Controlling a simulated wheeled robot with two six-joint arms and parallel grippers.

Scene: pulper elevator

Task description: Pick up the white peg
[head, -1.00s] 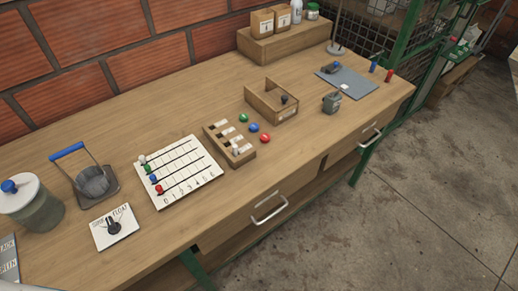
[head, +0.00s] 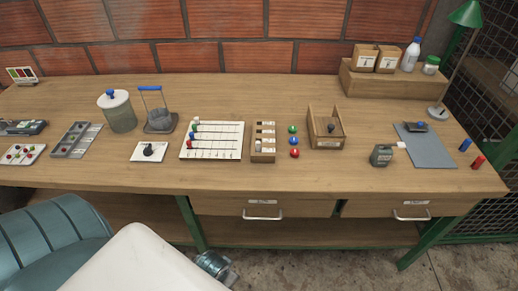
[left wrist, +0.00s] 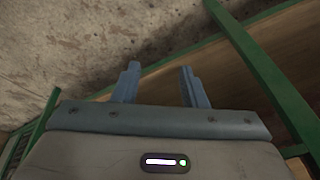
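A white peg (head: 196,119) stands at the left end of the top row of a white board (head: 225,141) with dark lines, on the workbench in the head view. Green (head: 194,126), blue (head: 192,135) and red (head: 189,148) pegs stand below it at the same end. Another small pale piece (head: 258,146) stands in the wooden slotted block to the right; I cannot tell if it is a peg. In the left wrist view my left gripper (left wrist: 161,86) has its fingers apart with nothing between them, over the floor near green bench legs. My right gripper is not in view.
Left of the board are a dial plate (head: 149,151), a blue-handled basket (head: 160,120) and a lidded jar (head: 118,112). Right of it are the slotted block (head: 264,156), three coloured balls and an open wooden box (head: 325,143). The bench front below the board is clear.

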